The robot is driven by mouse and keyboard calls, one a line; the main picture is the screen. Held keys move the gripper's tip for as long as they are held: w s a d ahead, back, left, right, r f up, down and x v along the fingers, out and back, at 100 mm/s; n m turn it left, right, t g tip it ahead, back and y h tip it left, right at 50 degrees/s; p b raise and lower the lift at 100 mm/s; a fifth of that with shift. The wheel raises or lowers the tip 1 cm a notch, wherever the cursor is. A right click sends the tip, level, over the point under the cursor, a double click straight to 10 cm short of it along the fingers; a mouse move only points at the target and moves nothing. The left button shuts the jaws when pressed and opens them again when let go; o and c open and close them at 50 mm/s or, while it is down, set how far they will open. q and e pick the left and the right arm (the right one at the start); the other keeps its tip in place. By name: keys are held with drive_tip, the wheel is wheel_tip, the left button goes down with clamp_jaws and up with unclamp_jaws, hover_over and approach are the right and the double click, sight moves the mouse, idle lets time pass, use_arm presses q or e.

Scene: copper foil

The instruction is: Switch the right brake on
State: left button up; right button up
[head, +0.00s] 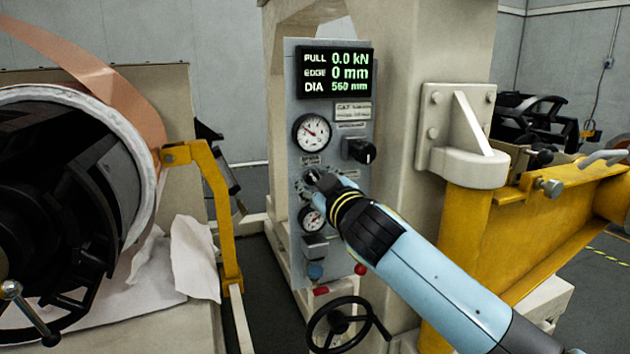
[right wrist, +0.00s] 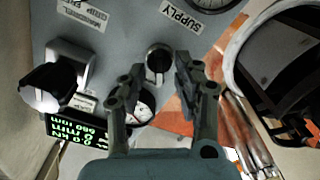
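A grey control panel (head: 333,113) stands in the middle of the head view. It carries a small round knob (head: 311,176) between two gauges, and a black switch knob (head: 358,150) to the upper right. Which one is the right brake I cannot read. My right gripper (head: 326,183) reaches in from the lower right, close to the round knob. In the right wrist view its two fingers (right wrist: 159,72) are apart, with the round knob (right wrist: 158,58) between or just beyond the tips; contact is unclear. The black switch knob (right wrist: 47,88) is left there. My left gripper is not in view.
A display (head: 336,72) tops the panel. An upper gauge (head: 312,132), a lower gauge (head: 310,219), a red button (head: 360,269) and a handwheel (head: 340,322) are close by. A copper coil (head: 105,85) is left; a yellow beam (head: 560,235) is right.

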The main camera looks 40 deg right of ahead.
drive_tip(key=v, duration=1.1)
drive_tip(key=shift+s, duration=0.2)
drive_tip(key=shift+a, duration=0.15)
drive_tip(key=s+f+g+b, duration=0.1)
drive_tip(key=s+f+g, duration=0.2)
drive_tip(key=f, duration=1)
drive_tip(key=s+f+m+g+y, duration=0.1)
drive_tip(key=s+f+g, duration=0.25)
drive_tip(key=f, duration=0.85)
drive_tip(key=s+f+g+b, duration=0.1)
drive_tip(key=s+f+g, duration=0.15)
drive_tip(key=f, duration=1.05)
drive_tip(key=s+f+m+g+y, duration=0.1)
drive_tip(key=s+f+g, duration=0.3)
drive_tip(key=s+f, duration=1.15)
drive_tip(key=s+a+f+g, duration=0.1)
drive_tip(key=s+f+g, duration=0.1)
drive_tip(key=s, duration=0.7)
drive_tip(key=s+a+f+m+g+y, duration=0.1)
drive_tip(key=s+f, duration=0.3)
drive_tip(key=s, duration=0.6)
drive_tip(key=shift+s+f+g+b, duration=0.35)
drive_tip(key=shift+g, duration=0.05)
